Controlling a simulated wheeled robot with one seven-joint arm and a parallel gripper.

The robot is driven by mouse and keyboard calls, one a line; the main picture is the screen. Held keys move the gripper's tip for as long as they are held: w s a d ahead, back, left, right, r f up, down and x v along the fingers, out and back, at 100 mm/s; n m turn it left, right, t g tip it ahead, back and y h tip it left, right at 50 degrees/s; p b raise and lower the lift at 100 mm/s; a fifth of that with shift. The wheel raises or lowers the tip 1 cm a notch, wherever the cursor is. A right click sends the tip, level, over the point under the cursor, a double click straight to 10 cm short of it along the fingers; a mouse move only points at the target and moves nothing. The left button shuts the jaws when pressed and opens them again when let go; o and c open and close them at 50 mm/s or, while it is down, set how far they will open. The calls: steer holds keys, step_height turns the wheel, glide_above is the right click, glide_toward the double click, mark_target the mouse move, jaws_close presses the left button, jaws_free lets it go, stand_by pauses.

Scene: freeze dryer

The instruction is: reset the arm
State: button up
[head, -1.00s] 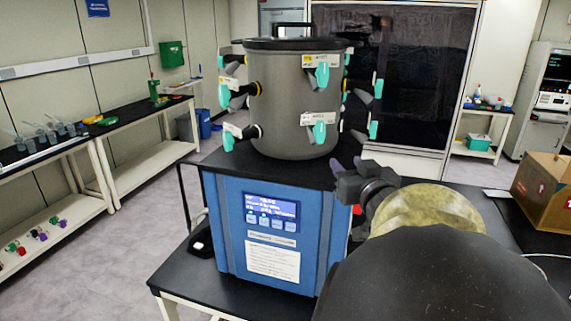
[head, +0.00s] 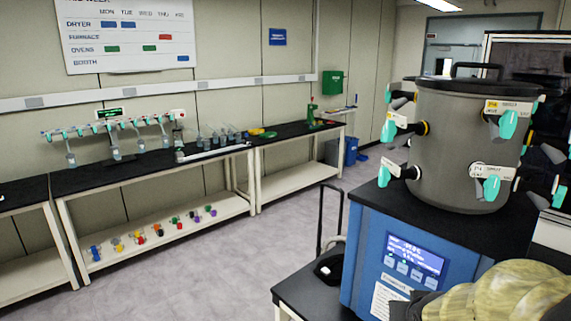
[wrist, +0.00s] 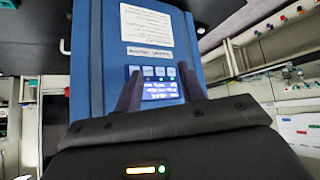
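My gripper (wrist: 160,70) shows in the wrist view with its two dark fingers apart and nothing between them. Beyond the fingers is the blue base of the freeze dryer (wrist: 90,75), upside down in this view, with its lit display and buttons. In the head view the freeze dryer (head: 362,240) stands at the right, with a grey drum (head: 455,140) carrying teal-handled valves on top. Part of my arm covers the lower right corner of the head view and hides some of the base. My gripper itself is not visible there.
A long bench (head: 100,180) along the left wall holds a rack of flasks (head: 115,128) and has several coloured items on its lower shelf. A whiteboard (head: 128,35) hangs above. A blue bin (head: 350,150) stands at the back. The floor between bench and dryer is clear.

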steer(key=s+a+f+n+g+y, duration=0.2)
steer(key=s+a+f+g, duration=0.3)
steer(key=a, duration=0.7)
steer(key=s+f, duration=0.2)
steer(key=s, duration=0.1)
steer(key=shift+f+n+g+y, duration=0.3)
steer(key=shift+f+n, duration=0.1)
